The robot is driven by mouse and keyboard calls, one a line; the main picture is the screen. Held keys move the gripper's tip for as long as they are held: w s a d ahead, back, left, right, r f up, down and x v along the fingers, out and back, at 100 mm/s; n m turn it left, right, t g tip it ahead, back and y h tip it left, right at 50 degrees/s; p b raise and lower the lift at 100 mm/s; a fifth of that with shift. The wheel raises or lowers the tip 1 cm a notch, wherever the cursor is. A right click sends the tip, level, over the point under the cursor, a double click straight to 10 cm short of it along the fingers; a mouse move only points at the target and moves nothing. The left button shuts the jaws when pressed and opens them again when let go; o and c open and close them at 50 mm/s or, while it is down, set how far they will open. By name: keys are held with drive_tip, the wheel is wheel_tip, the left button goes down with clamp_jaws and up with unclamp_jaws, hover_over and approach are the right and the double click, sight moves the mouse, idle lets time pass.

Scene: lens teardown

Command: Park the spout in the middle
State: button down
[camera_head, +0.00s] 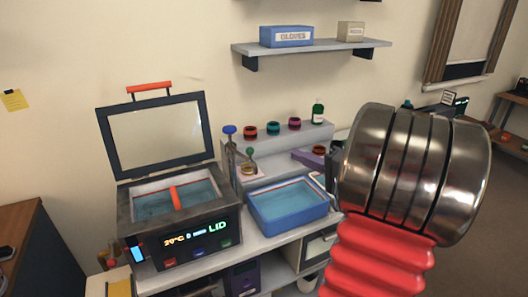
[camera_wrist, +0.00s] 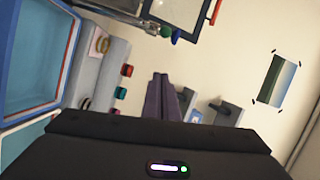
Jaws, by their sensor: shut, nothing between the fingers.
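No part can be named as the spout with certainty.
A blue tray (camera_head: 288,226) of liquid sits right of the bath. The bath's lid (camera_head: 158,135) stands open behind it. A wall shelf (camera_head: 310,47) holds two boxes.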

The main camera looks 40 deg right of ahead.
sight(249, 153)
drive_tip(key=shift+w, duration=0.15)
drive_tip(key=w+a+f, duration=0.1)
drive_tip(key=w+a, duration=0.3)
drive_tip(key=w, duration=0.6)
drive_tip(key=shift+w+a, duration=0.2)
drive_tip(key=shift+w, duration=0.1)
drive_tip(key=shift+a+f, duration=0.1)
idle(0.4)
drive_tip(key=shift+s+a, duration=0.15)
drive_tip(key=shift+a, duration=1.7)
drive_tip(key=shift+d, duration=0.1)
